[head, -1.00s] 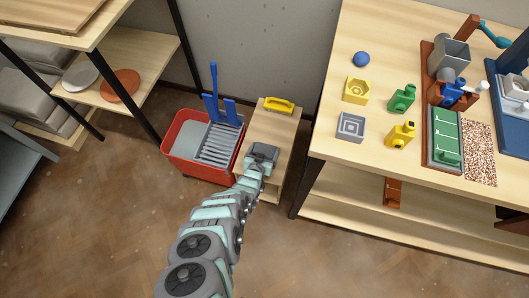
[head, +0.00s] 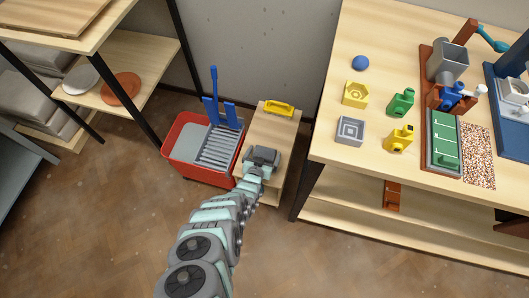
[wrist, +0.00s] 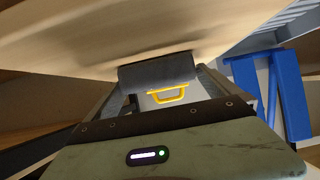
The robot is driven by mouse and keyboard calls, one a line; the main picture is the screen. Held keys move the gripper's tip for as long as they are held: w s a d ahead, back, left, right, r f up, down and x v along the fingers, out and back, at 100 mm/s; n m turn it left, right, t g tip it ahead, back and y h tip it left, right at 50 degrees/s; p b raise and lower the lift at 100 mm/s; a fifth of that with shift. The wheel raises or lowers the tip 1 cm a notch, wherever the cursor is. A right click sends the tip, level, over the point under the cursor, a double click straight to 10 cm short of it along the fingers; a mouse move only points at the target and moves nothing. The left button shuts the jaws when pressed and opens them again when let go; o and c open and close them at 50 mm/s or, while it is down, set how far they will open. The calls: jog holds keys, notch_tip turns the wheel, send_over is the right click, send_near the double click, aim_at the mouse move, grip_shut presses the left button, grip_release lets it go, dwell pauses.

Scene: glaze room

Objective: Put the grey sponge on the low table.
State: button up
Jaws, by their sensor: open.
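The low table (head: 285,143) is a small wooden stand between the red bucket and the large workbench. My gripper (head: 263,157) is low over its near part. In the wrist view my gripper (wrist: 160,98) is open, with one finger on each side of a dark grey block, which looks like the grey sponge (wrist: 158,72). The block lies against the pale wooden top of the low table. In the head view I cannot separate the sponge from the dark gripper end.
A yellow handled item (head: 279,108) stands at the back of the low table. The red bucket (head: 178,174) with a blue-handled wringer (head: 215,110) is close on the left. The workbench (head: 330,100) with moulds and small bottles rises close on the right.

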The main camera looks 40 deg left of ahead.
jog(key=p+v, duration=0.5)
jog(key=v, duration=0.6)
jog(key=shift+s+p, duration=0.15)
jog(key=shift+p, duration=0.25)
